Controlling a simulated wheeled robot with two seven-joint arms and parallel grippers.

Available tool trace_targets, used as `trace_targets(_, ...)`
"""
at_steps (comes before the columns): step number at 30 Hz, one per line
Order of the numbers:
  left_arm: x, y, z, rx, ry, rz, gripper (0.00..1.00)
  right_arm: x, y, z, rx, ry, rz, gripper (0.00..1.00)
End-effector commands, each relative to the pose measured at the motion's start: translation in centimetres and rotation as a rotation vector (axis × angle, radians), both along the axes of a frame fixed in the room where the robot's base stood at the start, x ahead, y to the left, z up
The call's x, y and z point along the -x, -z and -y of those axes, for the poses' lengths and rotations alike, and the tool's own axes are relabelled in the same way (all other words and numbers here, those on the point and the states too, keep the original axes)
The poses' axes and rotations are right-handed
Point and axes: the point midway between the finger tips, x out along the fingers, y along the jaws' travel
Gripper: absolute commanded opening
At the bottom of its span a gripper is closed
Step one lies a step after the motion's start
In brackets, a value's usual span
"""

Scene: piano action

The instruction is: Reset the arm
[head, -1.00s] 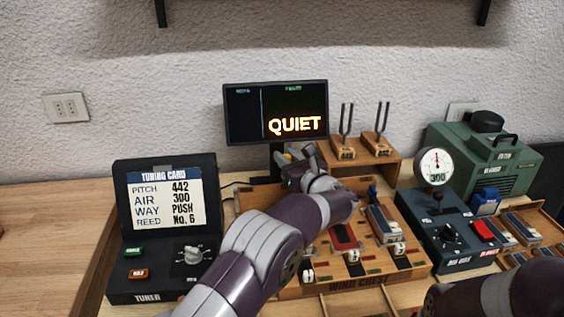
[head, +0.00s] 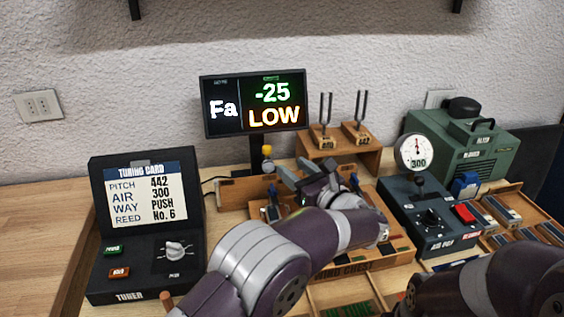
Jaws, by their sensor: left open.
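My left arm reaches in from the bottom over the wooden wind chest (head: 370,264). My left gripper (head: 296,175) is open above the back part of the chest, with no object seen between its fingers. My arm hides much of the chest. A small yellow-topped piece (head: 267,152) stands behind the gripper, below the screen. My right arm shows at the bottom right, but its gripper is out of view. The screen (head: 254,103) reads "Fa", "-25" and "LOW".
The tuner box (head: 145,225) with its tuning card stands at the left. Two tuning forks stand on a wooden stand (head: 345,157) behind the chest. The control box (head: 428,215) with a gauge (head: 416,154), the green blower (head: 462,140) and a wooden tray (head: 520,215) are at the right.

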Motion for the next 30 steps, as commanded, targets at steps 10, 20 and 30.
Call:
trace_targets(10,0.6,0.0,0.4,-0.001,-0.001,-0.001,0.47,0.0,0.0,0.0,0.0,0.0,0.0,0.0)
trace_targets(20,0.6,-6.1,0.4,-0.001,0.0,-0.001,0.47,0.0,-6.1,0.0,0.0,0.0,0.001,0.0)
trace_targets(30,0.5,-10.7,0.4,-0.001,0.0,-0.001,0.47,0.0,-10.6,0.0,0.0,0.0,0.0,0.0)
